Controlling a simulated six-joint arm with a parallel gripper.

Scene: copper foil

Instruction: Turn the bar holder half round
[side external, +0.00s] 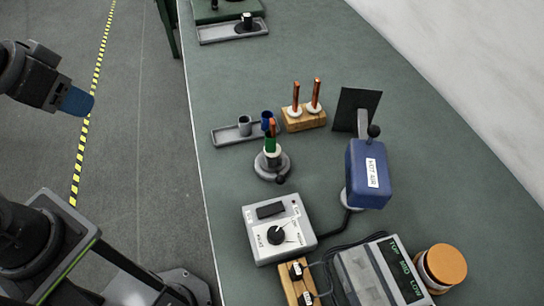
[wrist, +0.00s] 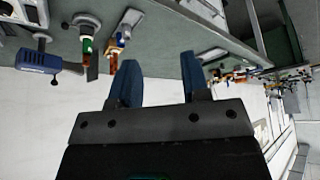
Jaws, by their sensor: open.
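The bar holder (side external: 271,166) stands upright on the bench, a round grey base with a small dark knob at its front. A copper bar with a green band and a white collar rises from it. It also shows upside down in the wrist view (wrist: 88,22), at the upper left, with the green part clear. My gripper (side external: 77,102) is high at the left, off the bench edge and far from the holder. In the wrist view its two blue fingers (wrist: 160,78) are spread with nothing between them.
A grey tray (side external: 226,138) with small cups lies behind the holder, beside a wooden block (side external: 304,123) with two copper rods. A blue hot-air unit (side external: 369,173) stands to the right. A grey control box (side external: 279,227) and a meter (side external: 383,278) are in front.

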